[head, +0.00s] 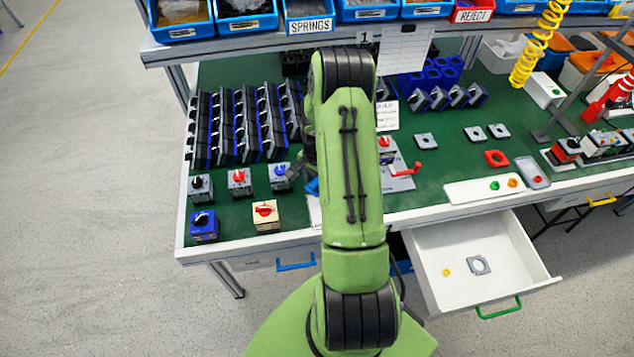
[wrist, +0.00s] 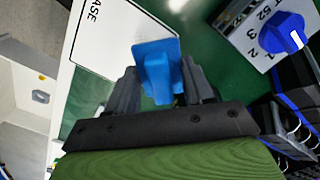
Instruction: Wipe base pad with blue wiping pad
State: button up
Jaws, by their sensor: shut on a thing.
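My gripper (wrist: 157,84) is shut on a blue wiping pad (wrist: 155,54), held between its two dark fingers. The pad overlaps the edge of a white base pad (wrist: 112,42) with a dark outline and the letters "ASE" showing. I cannot tell whether the two touch. In the head view a blue bit of the wiping pad (head: 312,187) shows beside my green arm. A strip of the white base pad (head: 315,212) shows below it, near the bench's front edge; my arm hides the rest.
A grey switch with a blue knob (wrist: 288,32) stands close to the right of my gripper in the wrist view. Several switches stand left of my arm, including a red-knobbed one on a beige box (head: 265,214). An open white drawer (head: 525,262) juts out at right.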

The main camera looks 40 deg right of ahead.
jog(key=shift+r+p, duration=0.8)
jog(key=shift+r, duration=0.85)
